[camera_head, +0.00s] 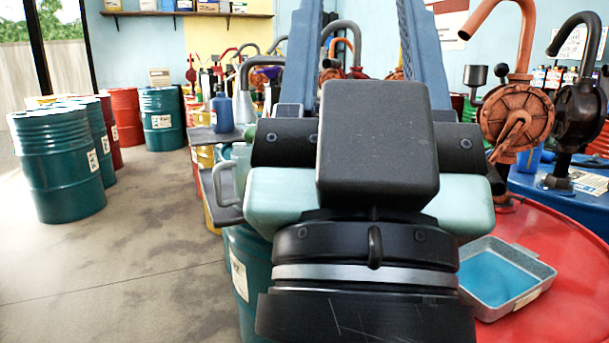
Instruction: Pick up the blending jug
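My gripper (358,15) fills the middle of the view, seen from behind. Its two blue fingers stand well apart and run up to the top edge, where the tips are cut off or hard to see. Only background pumps and pipes show in the gap, so it looks open and empty. A pale grey-green jug with a side handle (226,187) shows just left of my gripper, mostly hidden behind it. It may be the blending jug, but I cannot tell for sure. No other clear blending jug shows.
A red drum top (540,240) at right bears an orange hand pump (516,120) and a grey tray (525,297) with blue liquid. A black pump (575,100) stands at far right. A blue bottle (222,112) stands behind the jug. Teal drums (60,165) stand left; the floor between is clear.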

